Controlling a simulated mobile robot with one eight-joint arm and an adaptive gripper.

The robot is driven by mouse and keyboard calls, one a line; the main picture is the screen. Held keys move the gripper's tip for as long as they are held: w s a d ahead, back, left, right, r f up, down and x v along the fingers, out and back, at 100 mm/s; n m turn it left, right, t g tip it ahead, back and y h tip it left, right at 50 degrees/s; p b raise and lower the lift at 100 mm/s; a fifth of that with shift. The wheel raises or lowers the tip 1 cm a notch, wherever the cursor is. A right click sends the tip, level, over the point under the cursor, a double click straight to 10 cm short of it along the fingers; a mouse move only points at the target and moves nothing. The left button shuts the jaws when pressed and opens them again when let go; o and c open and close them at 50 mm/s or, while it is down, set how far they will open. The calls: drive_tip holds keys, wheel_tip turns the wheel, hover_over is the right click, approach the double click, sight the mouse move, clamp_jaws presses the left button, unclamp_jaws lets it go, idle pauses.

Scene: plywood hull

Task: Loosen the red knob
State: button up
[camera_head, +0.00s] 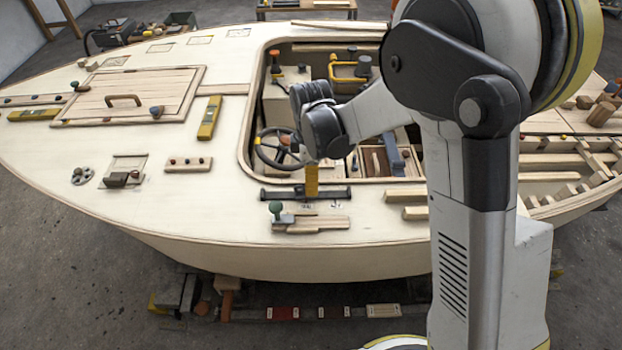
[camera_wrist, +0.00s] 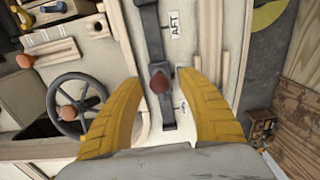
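A red-brown knob (camera_wrist: 159,83) sits on a dark metal bar (camera_wrist: 150,28) with a label reading AFT beside it in the wrist view. My gripper (camera_wrist: 158,77) is open, its two yellow fingers apart on either side of the knob, with gaps showing between knob and fingers. In the head view, my gripper (camera_head: 312,180) points down over the dark bar (camera_head: 278,194) at the near edge of the cockpit opening. There the knob is hidden, apparently behind the yellow finger. I cannot tell the height of the fingertips above the bar.
A dark steering wheel (camera_wrist: 80,104) with a brown knob (camera_wrist: 69,113) is left of the fingers. A green-topped lever (camera_head: 276,208) stands on the near deck. A wooden block (camera_head: 405,195) lies right of the bar. The deck at left has open room between fittings.

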wheel_tip(320, 180, up, 12)
idle(0.6)
idle(0.4)
drive_tip(key=s+d+r+m+t, duration=0.3)
drive_tip(key=s+d+m, duration=0.5)
drive_tip(key=s+m, duration=0.1)
drive_tip(key=s+d+r+m+t, duration=0.3)
drive_tip(key=s+d+m+t, duration=0.1)
drive_tip(key=s+d+m, duration=0.3)
drive_tip(key=shift+s+d+r+m, duration=0.25)
drive_tip(key=shift+s+d+m, duration=0.1)
drive_tip(key=shift+s+m, duration=0.6)
